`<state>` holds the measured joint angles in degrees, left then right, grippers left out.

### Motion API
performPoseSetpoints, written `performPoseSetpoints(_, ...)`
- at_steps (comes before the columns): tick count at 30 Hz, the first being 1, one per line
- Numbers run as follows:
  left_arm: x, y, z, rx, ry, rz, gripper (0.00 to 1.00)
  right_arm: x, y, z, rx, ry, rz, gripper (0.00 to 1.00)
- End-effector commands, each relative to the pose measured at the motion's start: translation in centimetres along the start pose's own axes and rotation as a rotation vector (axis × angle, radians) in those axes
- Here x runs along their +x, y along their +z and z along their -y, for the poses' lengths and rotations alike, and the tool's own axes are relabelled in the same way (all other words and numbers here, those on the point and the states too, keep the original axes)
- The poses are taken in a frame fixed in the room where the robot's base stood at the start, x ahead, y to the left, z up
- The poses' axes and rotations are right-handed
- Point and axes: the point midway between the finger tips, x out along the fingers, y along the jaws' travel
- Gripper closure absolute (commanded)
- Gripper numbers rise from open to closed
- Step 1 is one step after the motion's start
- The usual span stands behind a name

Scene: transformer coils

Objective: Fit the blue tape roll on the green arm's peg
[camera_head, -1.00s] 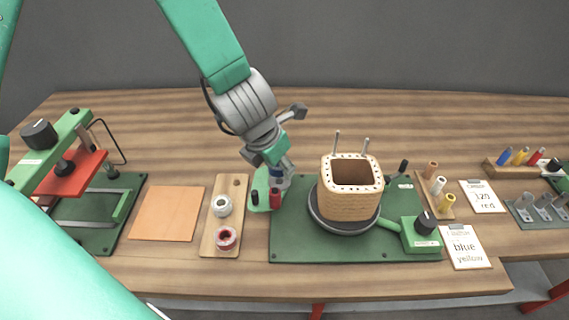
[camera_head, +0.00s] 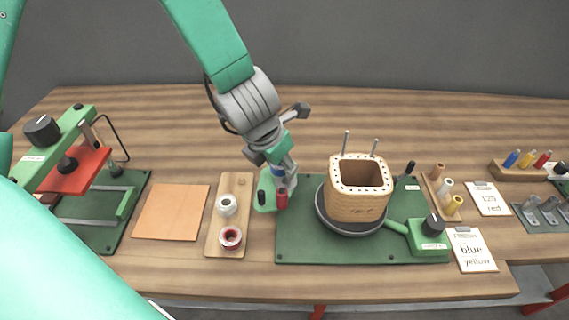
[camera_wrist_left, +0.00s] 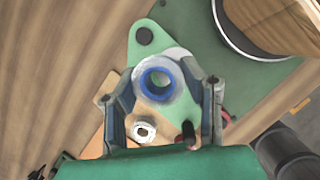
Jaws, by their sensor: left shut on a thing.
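My left gripper (camera_head: 284,174) is shut on the blue tape roll (camera_head: 278,172), over the green arm (camera_head: 264,201) at the left edge of the coil board. In the left wrist view, the blue roll (camera_wrist_left: 158,81) sits between the two fingers (camera_wrist_left: 164,88), its hole facing the camera. The green arm (camera_wrist_left: 146,54) lies beneath it, with a pale disc showing around the roll. A black post and a red one stand on or beside the arm in the head view. Whether the peg is inside the roll's hole, I cannot tell. My right gripper is not in view.
A wooden board (camera_head: 230,186) holds a white roll (camera_head: 227,204) and a red roll (camera_head: 231,238). A wound coil (camera_head: 358,190) stands on the green board (camera_head: 300,248) to the right. An orange mat (camera_head: 171,212) lies left. Cards and coloured cylinders lie far right.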

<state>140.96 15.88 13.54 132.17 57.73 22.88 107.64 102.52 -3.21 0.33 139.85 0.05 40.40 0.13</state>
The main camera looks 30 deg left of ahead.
Motion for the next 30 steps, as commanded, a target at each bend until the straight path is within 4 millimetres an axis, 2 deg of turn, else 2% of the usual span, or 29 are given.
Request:
performPoseSetpoints(7,0.1,-0.1,0.1,0.005,0.007,-0.001,0.8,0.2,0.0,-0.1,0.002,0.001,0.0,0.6)
performPoseSetpoints(19,0.7,-0.8,-2.4,-0.004,-0.006,0.001,0.8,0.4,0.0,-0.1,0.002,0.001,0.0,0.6)
performPoseSetpoints(30,0.8,-0.7,-2.1,0.004,0.006,-0.003,0.8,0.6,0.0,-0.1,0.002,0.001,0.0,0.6)
